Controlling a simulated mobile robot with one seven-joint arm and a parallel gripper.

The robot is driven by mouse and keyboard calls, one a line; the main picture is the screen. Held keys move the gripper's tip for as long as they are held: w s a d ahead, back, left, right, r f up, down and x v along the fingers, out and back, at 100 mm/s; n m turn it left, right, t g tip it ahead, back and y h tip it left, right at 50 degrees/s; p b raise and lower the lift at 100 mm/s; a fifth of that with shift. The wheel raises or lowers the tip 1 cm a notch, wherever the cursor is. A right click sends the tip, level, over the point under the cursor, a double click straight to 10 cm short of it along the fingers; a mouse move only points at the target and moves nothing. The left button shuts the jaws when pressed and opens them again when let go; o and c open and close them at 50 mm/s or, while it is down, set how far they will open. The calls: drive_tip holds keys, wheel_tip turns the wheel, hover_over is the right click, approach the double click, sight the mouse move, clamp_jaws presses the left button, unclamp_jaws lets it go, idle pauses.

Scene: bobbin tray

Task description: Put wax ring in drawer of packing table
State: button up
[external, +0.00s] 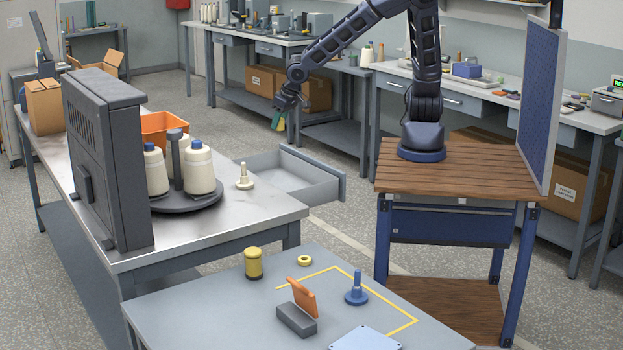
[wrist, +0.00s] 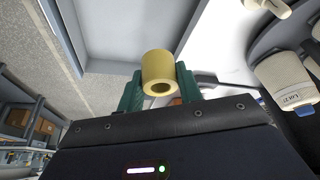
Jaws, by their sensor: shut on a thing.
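The wax ring (wrist: 158,68) is a pale yellow, thick-walled hollow cylinder, held between the green fingers of my gripper (wrist: 158,85) in the wrist view. In the external view my gripper (external: 279,120) hangs in the air at upper middle, its fingers pointing down; the ring is hardly visible there. The grey drawer (external: 322,190) is pulled open at the right side of the metal-topped packing table (external: 240,225) and looks empty. My gripper appears above it and toward its far side. The drawer (wrist: 150,35) also shows beyond the ring in the wrist view.
White thread cones (external: 200,172) stand on a dark round stand on the packing table, with a pale spindle piece (external: 244,177) near the drawer. The front table (external: 210,310) holds a yellow-black spool (external: 254,263), a yellow ring (external: 304,260) and a blue peg (external: 356,290).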

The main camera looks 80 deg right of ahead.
drive_tip(key=s+d+m, duration=0.1)
drive_tip(key=s+d, duration=0.1)
drive_tip(key=d, duration=0.2)
drive_tip(key=shift+w+a+f, duration=0.1)
drive_tip(key=shift+f, duration=14.2)
drive_tip(key=o, duration=1)
drive_tip(key=shift+f, duration=0.1)
drive_tip(key=shift+c, duration=0.2)
drive_tip(key=v, duration=1.2)
drive_tip(key=shift+a, duration=0.2)
drive_tip(key=shift+w, duration=0.1)
drive_tip(key=shift+r, duration=0.25)
